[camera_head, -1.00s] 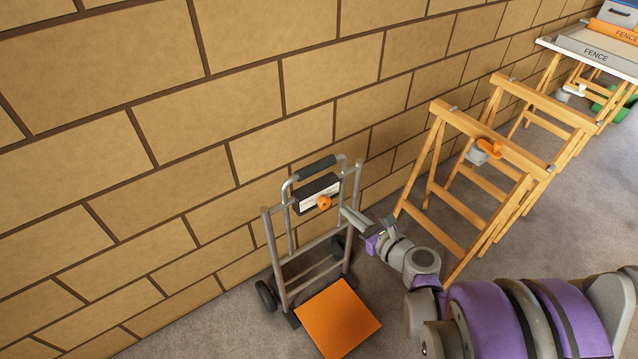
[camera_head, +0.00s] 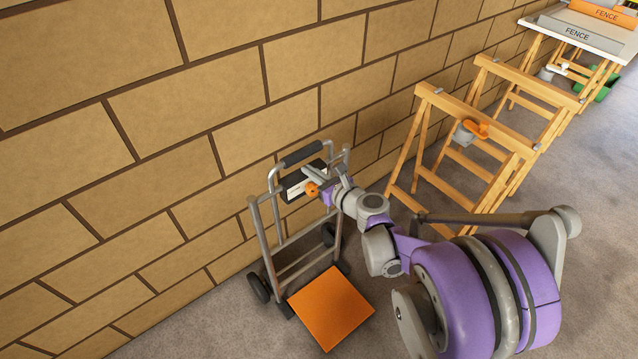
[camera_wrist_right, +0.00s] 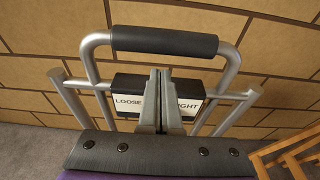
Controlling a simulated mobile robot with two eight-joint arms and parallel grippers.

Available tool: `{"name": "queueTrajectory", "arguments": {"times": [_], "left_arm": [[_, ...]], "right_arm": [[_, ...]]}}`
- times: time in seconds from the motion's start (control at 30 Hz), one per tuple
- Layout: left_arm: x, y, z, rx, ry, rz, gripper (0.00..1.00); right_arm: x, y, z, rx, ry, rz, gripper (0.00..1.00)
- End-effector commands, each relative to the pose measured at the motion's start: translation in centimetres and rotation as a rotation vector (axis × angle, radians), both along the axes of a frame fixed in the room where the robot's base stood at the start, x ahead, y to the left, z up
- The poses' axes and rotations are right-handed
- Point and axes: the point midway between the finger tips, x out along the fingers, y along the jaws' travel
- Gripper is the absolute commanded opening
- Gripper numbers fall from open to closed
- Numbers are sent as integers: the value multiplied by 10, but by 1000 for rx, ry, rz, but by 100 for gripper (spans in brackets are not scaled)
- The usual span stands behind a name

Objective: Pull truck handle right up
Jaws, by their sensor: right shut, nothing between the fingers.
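The grey hand truck (camera_head: 262,232) stands upright against the block wall. Its looped handle has a black grip (camera_head: 301,154), seen across the top of the right wrist view (camera_wrist_right: 163,41). Below the grip is a black box with a white label (camera_wrist_right: 128,103) reading "LOOSE" and partly hidden "IGHT". An orange knob (camera_head: 312,189) shows at the box. My right gripper (camera_wrist_right: 163,98) is shut and empty, in front of the box and below the black grip. Its fingers cover the label's middle; whether they touch the box is unclear. My left gripper is out of view.
The truck's orange toe plate (camera_head: 331,308) lies at floor level in front. Wooden trestles (camera_head: 480,140) stand to the right, one with an orange-handled clamp (camera_head: 475,130). A white table (camera_head: 575,34) with fence boards is farther back. Grey floor is open at the lower left.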

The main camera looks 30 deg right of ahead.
Motion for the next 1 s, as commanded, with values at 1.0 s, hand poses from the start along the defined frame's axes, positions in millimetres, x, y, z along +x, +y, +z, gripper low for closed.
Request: {"name": "queueTrajectory", "arguments": {"times": [1.0], "left_arm": [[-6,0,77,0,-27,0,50]], "right_arm": [[4,1,103,0,-4,0,0]]}}
